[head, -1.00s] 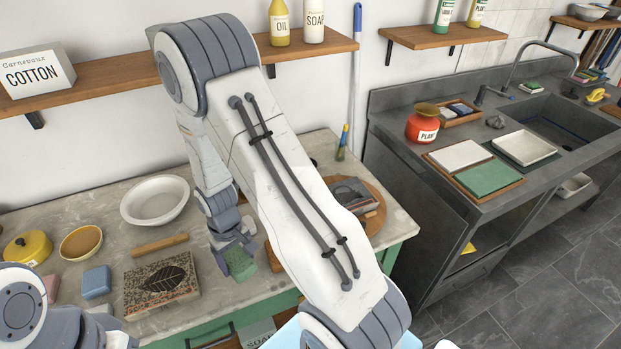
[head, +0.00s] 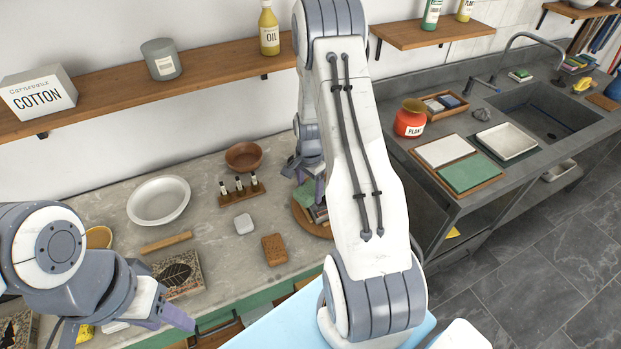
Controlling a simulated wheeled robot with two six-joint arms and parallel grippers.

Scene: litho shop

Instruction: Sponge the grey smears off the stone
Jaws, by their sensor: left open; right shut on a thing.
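The stone (head: 186,279) is a flat slab with a dark leaf drawing, lying on the grey worktop; my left arm covers part of it. From here I cannot tell any grey smears from its speckled edge. My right gripper (head: 304,172) is shut on a green sponge (head: 305,194), which is over or against a small stack on a round wooden board at the back right of the worktop; my arm hides part of this. My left gripper (head: 172,320) is open and empty in front of the stone, low in the view.
A white basin (head: 158,201), a wooden bar (head: 166,242), a rack of small bottles (head: 241,191), a brown bowl (head: 243,156), a white block (head: 243,224) and a brown block (head: 275,249) stand on the worktop. A sink (head: 550,112) is at right.

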